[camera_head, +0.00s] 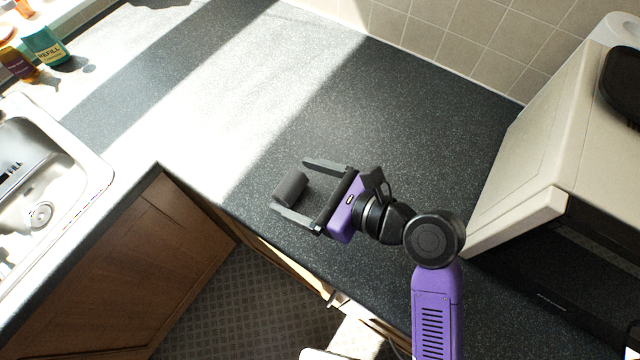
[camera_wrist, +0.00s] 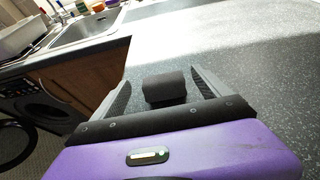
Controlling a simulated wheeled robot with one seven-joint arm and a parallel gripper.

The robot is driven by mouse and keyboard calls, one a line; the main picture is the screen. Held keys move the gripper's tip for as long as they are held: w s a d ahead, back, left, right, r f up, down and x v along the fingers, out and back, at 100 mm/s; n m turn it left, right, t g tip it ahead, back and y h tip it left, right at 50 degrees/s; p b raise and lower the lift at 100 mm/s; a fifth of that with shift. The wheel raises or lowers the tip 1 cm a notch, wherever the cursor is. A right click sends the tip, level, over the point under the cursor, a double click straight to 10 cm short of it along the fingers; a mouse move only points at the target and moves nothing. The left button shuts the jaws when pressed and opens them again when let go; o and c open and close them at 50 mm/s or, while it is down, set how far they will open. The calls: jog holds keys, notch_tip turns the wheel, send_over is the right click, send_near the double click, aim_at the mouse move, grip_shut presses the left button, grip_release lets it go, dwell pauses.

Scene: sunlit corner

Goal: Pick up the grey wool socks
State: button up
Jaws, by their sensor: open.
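The grey wool socks (camera_head: 291,187) are a dark grey rolled bundle lying on the dark speckled countertop near its front edge. My gripper (camera_head: 300,190) is open, with one finger on each side of the bundle near the tips. In the wrist view the socks (camera_wrist: 165,88) sit between the two fingers of my gripper (camera_wrist: 165,85), with a gap visible on the right.
A sink (camera_head: 50,185) is at the left, with bottles (camera_head: 45,45) behind it. A beige microwave-like appliance (camera_head: 550,130) stands at the right. The tiled wall (camera_head: 450,40) bounds the back. The counter (camera_head: 400,110) behind the socks is clear.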

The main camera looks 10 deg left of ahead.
aim_at(274, 177)
jog(key=shift+x, duration=1.05)
jog(key=shift+p+x, duration=0.35)
jog(key=shift+x, duration=2.2)
jog(key=shift+w+d+f, duration=0.1)
jog(key=shift+w, duration=0.05)
jog(key=c, duration=1.4)
